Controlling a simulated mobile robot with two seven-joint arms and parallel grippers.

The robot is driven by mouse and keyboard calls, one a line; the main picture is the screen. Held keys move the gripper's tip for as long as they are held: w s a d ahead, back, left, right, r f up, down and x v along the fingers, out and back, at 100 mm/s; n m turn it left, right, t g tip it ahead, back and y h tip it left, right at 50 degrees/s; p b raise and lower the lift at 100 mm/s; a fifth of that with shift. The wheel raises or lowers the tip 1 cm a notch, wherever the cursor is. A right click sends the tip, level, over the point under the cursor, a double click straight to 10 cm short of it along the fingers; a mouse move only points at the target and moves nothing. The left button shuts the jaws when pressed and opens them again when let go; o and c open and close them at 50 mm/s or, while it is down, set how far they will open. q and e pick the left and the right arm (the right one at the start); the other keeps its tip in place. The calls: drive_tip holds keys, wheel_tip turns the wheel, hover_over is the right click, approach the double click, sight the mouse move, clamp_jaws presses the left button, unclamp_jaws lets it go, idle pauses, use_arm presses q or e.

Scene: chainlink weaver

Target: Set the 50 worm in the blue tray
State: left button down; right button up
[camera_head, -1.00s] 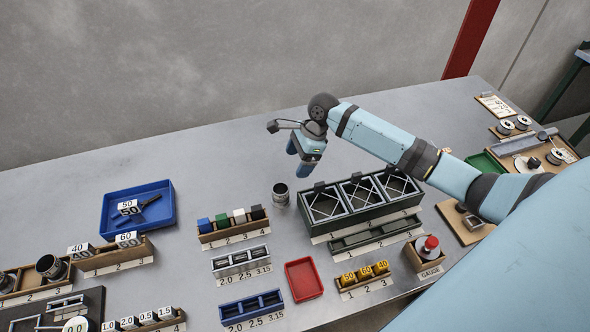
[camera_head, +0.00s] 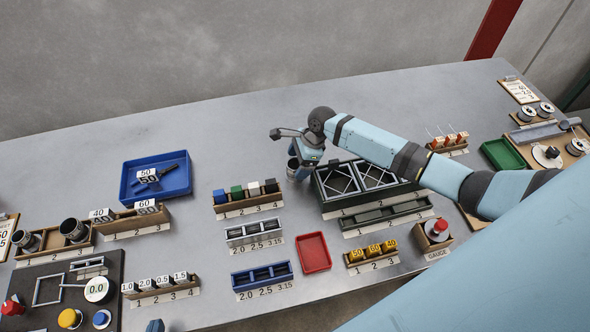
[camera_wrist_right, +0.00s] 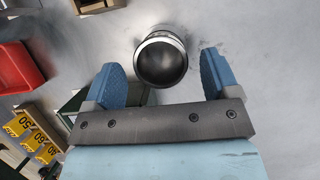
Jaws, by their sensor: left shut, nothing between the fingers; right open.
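The blue tray (camera_head: 128,190) stands at the left back of the bench. A dark worm with white 50 labels (camera_head: 148,177) lies inside it. My right gripper (camera_head: 299,177) is low over a dark round cylinder, left of the framed crates. In the right wrist view, my right gripper (camera_wrist_right: 163,85) is open, and the hollow cylinder (camera_wrist_right: 161,60) shows just beyond and between its blue fingertips; contact cannot be told. My left gripper (camera_head: 155,326) shows only as a blue tip at the bottom edge, shut and empty.
A wooden rack with 40 and 60 blocks (camera_head: 135,220) stands in front of the blue tray. A colored-block rack (camera_head: 248,203), a red tray (camera_head: 313,252) and framed crates (camera_head: 360,178) surround the right gripper. Bench behind the blocks is clear.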

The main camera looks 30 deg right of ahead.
use_arm(q)
drive_tip(key=shift+w+a+r, duration=0.1)
drive_tip(key=shift+r, duration=0.1)
use_arm(e)
drive_tip(key=x, duration=0.2)
drive_tip(key=shift+w+a+f, duration=0.1)
drive_tip(key=shift+a+f, duration=0.05)
drive_tip(key=shift+f, duration=0.15)
use_arm(q)
drive_tip(key=shift+s+f, duration=0.1)
drive_tip(key=shift+s, duration=0.1)
use_arm(e)
drive_tip(key=shift+c, duration=1)
use_arm(q)
drive_tip(key=shift+s+f, duration=0.1)
drive_tip(key=shift+s, duration=0.1)
use_arm(e)
drive_tip(key=c, duration=1.2)
use_arm(q)
drive_tip(key=shift+w, duration=0.2)
use_arm(e)
drive_tip(key=shift+o, duration=0.2)
drive_tip(key=shift+r, duration=0.5)
use_arm(q)
drive_tip(key=shift+s+f+b, duration=0.1)
drive_tip(key=shift+f+b, duration=0.5)
drive_tip(key=shift+b, duration=0.05)
use_arm(e)
wheel_tip(320, 180, up, 19)
